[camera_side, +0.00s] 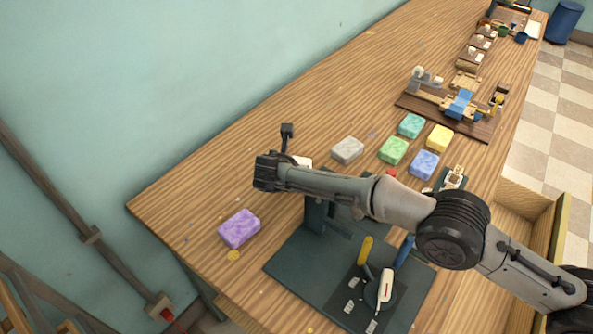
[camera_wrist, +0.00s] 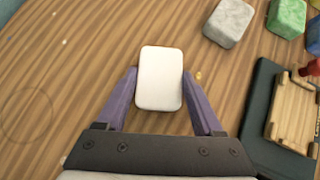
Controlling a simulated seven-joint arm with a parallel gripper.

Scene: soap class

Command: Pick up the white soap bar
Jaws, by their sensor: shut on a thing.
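The white soap bar (camera_wrist: 160,88) is a smooth, rounded block in the wrist view. The two purple fingers of my gripper (camera_wrist: 159,72) stand on its left and right sides, and my gripper is shut on it. In the side view only a small pale part of the white soap bar (camera_side: 304,161) shows past my wrist. My arm hides the rest of the bar and my fingertips there. I cannot tell whether the bar touches the table or is just above it.
On the wooden table (camera_side: 300,105) a grey bar (camera_side: 348,150), green bar (camera_side: 393,151), teal bar (camera_side: 411,126), yellow bar (camera_side: 439,138) and blue bar (camera_side: 425,164) lie behind my arm. A purple bar (camera_side: 239,229) lies front left. A dark board (camera_side: 290,262) with tools is near.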

